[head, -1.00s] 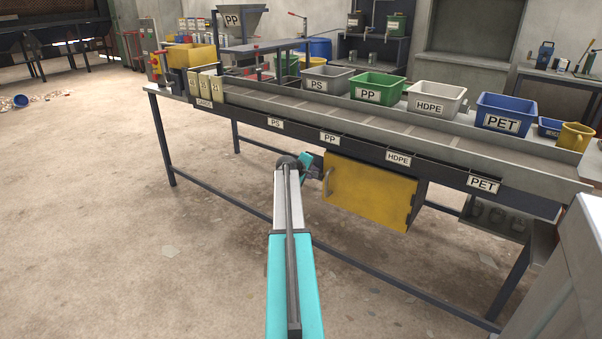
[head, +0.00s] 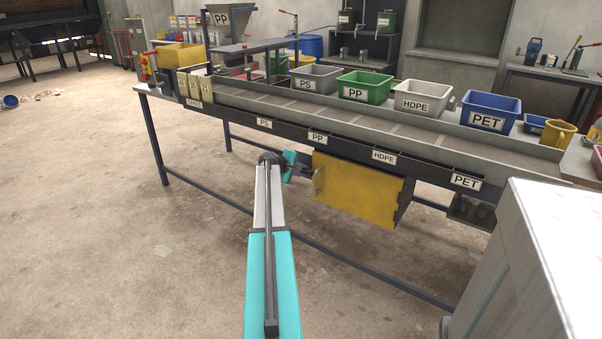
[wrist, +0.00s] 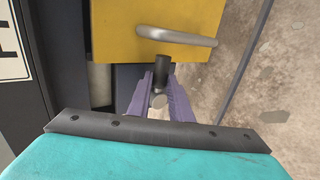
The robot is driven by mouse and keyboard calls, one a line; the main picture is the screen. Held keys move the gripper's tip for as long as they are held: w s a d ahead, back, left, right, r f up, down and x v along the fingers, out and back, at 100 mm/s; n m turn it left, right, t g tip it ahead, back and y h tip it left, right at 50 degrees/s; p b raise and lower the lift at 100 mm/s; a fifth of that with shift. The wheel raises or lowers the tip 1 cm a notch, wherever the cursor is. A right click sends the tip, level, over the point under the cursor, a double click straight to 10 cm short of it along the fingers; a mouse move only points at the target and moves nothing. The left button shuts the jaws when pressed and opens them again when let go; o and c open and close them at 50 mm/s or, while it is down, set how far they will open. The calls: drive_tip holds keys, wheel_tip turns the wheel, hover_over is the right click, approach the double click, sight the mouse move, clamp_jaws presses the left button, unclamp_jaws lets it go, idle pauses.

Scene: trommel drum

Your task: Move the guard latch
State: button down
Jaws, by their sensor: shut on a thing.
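The yellow guard door (head: 365,192) hangs under the sorting bench, flat against its frame, with a curved grey handle (head: 317,181) near its left edge. In the wrist view the door (wrist: 140,30) fills the top, with its handle (wrist: 185,39) just ahead of the fingers. My gripper (wrist: 160,90) is shut on the guard latch, a dark post with a round grey end (wrist: 159,101), between its purple fingers. In the head view my gripper (head: 298,166) is just left of the door, and the latch is too small to make out there.
The bench's dark front rail (head: 340,144) runs above the door. A lower crossbar (head: 335,257) runs below it. A large pale grey cabinet (head: 540,260) stands close at the right. The floor at the left is open.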

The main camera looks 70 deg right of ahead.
drive_tip(key=c, duration=1.6)
unclamp_jaws()
drive_tip(key=shift+w+a, duration=0.1)
drive_tip(key=shift+w, duration=0.2)
drive_tip(key=shift+s, duration=0.1)
drive_tip(key=p+v, duration=0.1)
drive_tip(key=v, duration=1.2)
drive_tip(key=shift+a+r, duration=0.2)
drive_tip(key=shift+a, duration=0.1)
